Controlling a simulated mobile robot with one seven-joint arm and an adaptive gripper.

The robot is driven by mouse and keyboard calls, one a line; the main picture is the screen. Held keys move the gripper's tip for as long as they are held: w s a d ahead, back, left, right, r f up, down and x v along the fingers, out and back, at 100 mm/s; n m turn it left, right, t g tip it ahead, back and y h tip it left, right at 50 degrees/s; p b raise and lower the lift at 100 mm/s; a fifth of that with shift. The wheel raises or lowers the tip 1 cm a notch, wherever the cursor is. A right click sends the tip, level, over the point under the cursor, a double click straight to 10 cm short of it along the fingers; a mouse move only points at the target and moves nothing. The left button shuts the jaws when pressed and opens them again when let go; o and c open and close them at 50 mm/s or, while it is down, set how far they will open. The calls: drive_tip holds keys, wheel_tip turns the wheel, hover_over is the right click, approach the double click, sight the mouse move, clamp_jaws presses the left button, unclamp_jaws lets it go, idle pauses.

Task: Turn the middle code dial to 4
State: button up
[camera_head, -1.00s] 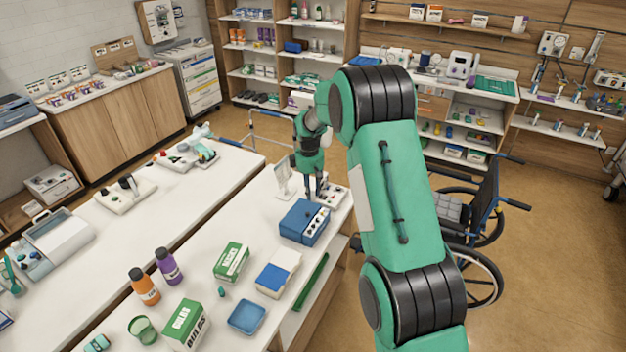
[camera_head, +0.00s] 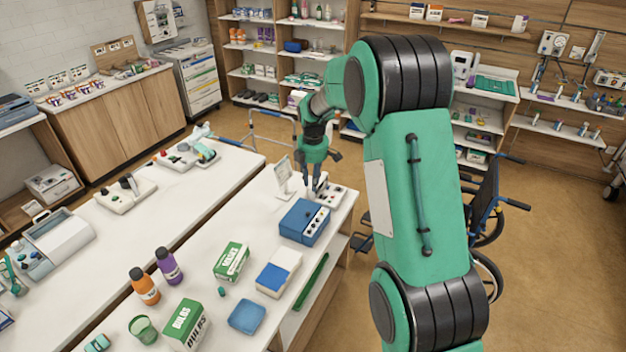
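A blue box (camera_head: 299,219) stands near the right edge of the near white table. Its side facing right is a pale panel (camera_head: 317,219) with several small dark dials in a row; their numbers are too small to read. My gripper (camera_head: 318,196) points down just behind the box's far end, close to the panel's upper end. Its fingers look slightly apart, but they are small here and I cannot tell whether they touch anything. A pale device with dark knobs (camera_head: 333,192) lies right beside the fingers.
A white upright card (camera_head: 283,174) stands left of my gripper. A green and white carton (camera_head: 231,261), a blue and white box (camera_head: 279,272) and a blue tray (camera_head: 247,316) lie nearer on the table. A wheelchair (camera_head: 487,215) stands to the right.

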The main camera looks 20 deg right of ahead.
drive_tip(key=shift+s+a+r+n, duration=0.1)
drive_tip(key=shift+s+r+n, duration=0.45)
drive_tip(key=shift+r+n, duration=0.4)
drive_tip(key=shift+f, duration=0.15)
drive_tip(key=shift+o, duration=0.2)
drive_tip(key=n+g+b, duration=0.1)
drive_tip(key=n+b, duration=0.2)
drive_tip(key=n, duration=0.5)
hover_over(314, 224)
wheel_tip(314, 224, down, 16)
drive_tip(key=shift+s+a+m, duration=0.1)
drive_tip(key=shift+m, duration=0.15)
wheel_tip(314, 224, down, 14)
drive_tip(key=shift+r, duration=0.2)
clamp_jaws()
